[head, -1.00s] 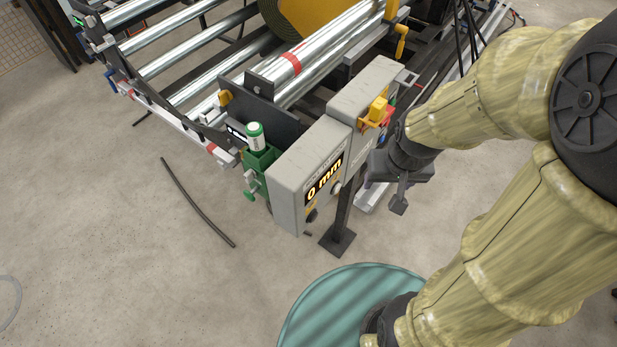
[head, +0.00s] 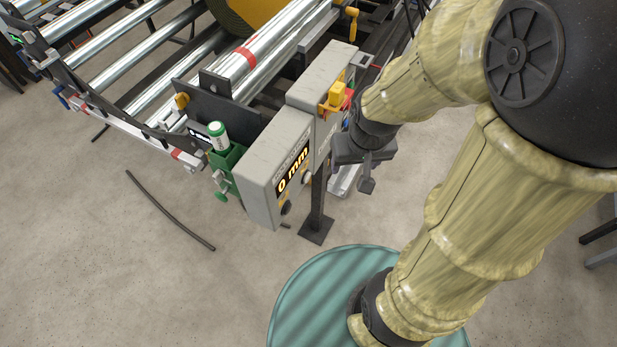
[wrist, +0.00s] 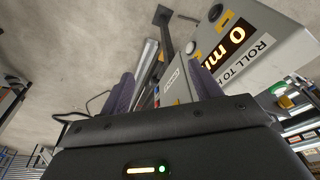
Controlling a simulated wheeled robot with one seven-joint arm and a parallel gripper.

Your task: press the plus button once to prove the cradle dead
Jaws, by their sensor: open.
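The cradle (head: 275,42) is a frame of shiny metal rollers at the upper left of the head view. Beside it stands a grey control box (head: 262,168) whose amber display reads 0 mm (head: 294,180). A dark round control (head: 287,207) and a pale one (head: 307,178) sit by the display; I cannot tell which is the plus button. The wrist view shows the display (wrist: 235,38) and a pale round button (wrist: 191,47). My gripper (head: 367,184) is right of the box in the head view, apart from it. In the wrist view my gripper (wrist: 163,82) has its fingers spread, nothing between them.
A second grey box (head: 318,85) carries a yellow fitting (head: 337,95) and red and blue parts, partly behind my arm. A green holder with a white, green-capped cylinder (head: 218,137) adjoins the control box. A teal ribbed drum (head: 305,305) stands in front.

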